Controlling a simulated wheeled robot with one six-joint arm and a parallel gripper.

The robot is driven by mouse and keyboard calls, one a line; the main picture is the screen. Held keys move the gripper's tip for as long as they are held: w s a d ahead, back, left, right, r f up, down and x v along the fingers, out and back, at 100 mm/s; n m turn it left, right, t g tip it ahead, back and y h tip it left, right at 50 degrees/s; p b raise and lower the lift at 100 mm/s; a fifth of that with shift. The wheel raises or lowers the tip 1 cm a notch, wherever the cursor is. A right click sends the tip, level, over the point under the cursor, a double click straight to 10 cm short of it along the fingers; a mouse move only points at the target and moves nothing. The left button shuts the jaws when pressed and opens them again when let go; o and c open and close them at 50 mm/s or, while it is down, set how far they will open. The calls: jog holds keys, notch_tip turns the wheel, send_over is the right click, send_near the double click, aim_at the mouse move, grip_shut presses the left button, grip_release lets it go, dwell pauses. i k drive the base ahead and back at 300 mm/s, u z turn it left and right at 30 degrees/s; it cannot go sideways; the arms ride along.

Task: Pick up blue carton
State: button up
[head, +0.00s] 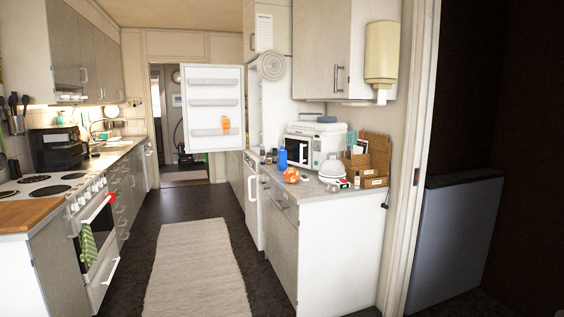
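A small upright blue container (282,158) stands on the right-hand counter (325,190), left of the microwave. It looks more like a bottle with a narrow top than a box, and it is too small to tell for sure whether it is a carton. I see no other clearly blue carton.
The white fridge door (213,90) stands open into the aisle. A microwave (305,150), an orange-patterned ball-like object (291,175), a white kettle-like object (332,168) and a wicker organizer (370,162) crowd the right counter. The stove (50,188) is left. A rug (196,270) lies on the open aisle floor.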

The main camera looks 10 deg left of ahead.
aim_at(281, 154)
jog(key=u, duration=0.25)
jog(key=i, duration=0.65)
jog(key=u, duration=0.95)
jog(key=i, duration=2)
jog(key=u, duration=0.35)
jog(key=i, duration=2.1)
jog(key=z, duration=1.1)
jog(key=i, duration=1.8)
jog(key=z, duration=0.9)
